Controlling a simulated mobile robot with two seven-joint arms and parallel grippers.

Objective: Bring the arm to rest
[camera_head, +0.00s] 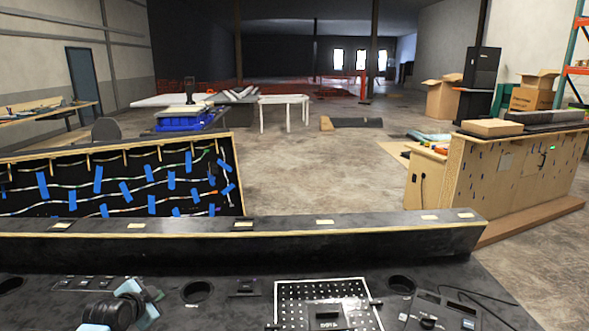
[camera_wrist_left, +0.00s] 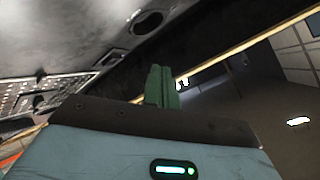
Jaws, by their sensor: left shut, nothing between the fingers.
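My left gripper (camera_head: 140,302) shows at the bottom left of the head view, above the black console (camera_head: 235,310). In the left wrist view its green fingers (camera_wrist_left: 162,87) are together with nothing between them. The console's round hole (camera_wrist_left: 147,22) and perforated panel (camera_wrist_left: 45,95) lie beyond the fingers in that view. My right gripper is in neither view.
The console carries a white-edged perforated panel (camera_head: 322,290), round holes and small switch plates. A raised black ledge (camera_head: 270,241) runs along its back. A board with blue tape (camera_head: 120,182) stands behind at left, a wooden cabinet (camera_head: 500,180) at right.

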